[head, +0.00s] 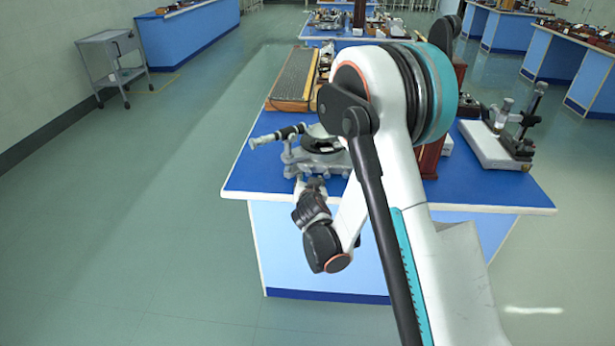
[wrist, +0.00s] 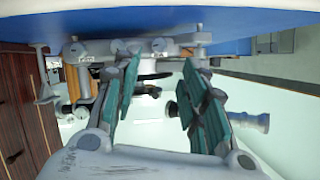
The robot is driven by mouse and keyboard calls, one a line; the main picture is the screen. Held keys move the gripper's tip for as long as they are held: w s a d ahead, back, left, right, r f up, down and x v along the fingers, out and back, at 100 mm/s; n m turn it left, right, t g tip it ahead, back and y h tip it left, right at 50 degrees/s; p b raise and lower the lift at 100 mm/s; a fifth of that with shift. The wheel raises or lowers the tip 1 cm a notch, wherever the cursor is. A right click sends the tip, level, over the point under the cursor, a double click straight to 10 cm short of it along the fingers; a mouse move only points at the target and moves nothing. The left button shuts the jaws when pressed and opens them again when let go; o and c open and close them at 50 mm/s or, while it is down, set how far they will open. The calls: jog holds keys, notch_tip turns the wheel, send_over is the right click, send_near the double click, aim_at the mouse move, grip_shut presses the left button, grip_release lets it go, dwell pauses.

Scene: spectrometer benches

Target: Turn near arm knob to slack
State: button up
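A grey spectrometer (head: 318,158) with a dark round table stands on the near left part of the blue bench, partly behind my arm. Its telescope tube (head: 276,136) points left over the bench edge. My gripper (head: 312,188) is at the front edge of the bench, just in front of the spectrometer. In the wrist view, which shows the bench top upside down, my gripper (wrist: 158,72) is open, its teal-padded fingers apart with nothing clearly held. Grey spectrometer parts (wrist: 150,48) with small round knobs lie beyond and between the fingers. Which one is the near arm knob, I cannot tell.
The blue bench (head: 245,175) also bears a long wooden-framed board (head: 294,78) at the back and a white-based instrument (head: 492,147) at the right. A brown wooden box (wrist: 22,115) shows beside the gripper in the wrist view.

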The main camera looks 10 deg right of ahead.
aim_at(309, 173)
jog(key=b+x, duration=0.2)
jog(key=x, duration=0.7)
jog(key=shift+w+d+f, duration=0.1)
jog(key=shift+w, duration=0.05)
grip_shut()
